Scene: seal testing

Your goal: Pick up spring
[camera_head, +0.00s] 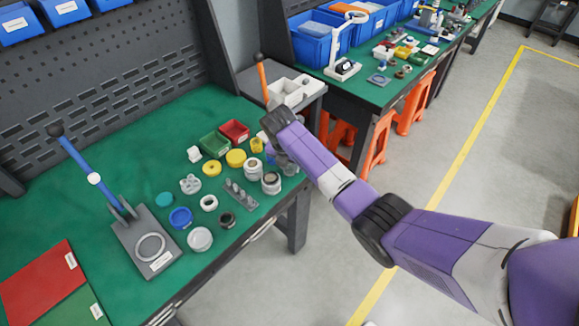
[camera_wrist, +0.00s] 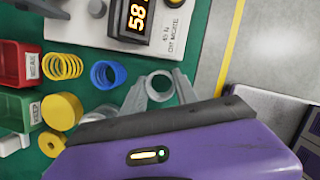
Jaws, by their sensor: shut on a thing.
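In the wrist view my gripper (camera_wrist: 160,88) has its two grey fingers closed around a pale grey ring-shaped thing, which looks like a grey spring (camera_wrist: 158,76). Its coils are hard to make out. A blue spring (camera_wrist: 108,74) lies left of the fingers, apart from them. A yellow spring (camera_wrist: 62,66) lies farther left, by the red bin. In the head view my arm hides most of the gripper at the right edge of the green bench (camera_head: 120,205).
A red bin (camera_wrist: 18,62) and a green bin (camera_wrist: 14,108) stand at left in the wrist view, near yellow round parts (camera_wrist: 62,111). A device with a lit display (camera_wrist: 138,16) is beyond the fingers. In the head view, a blue-handled press (camera_head: 143,245) stands left of several small parts.

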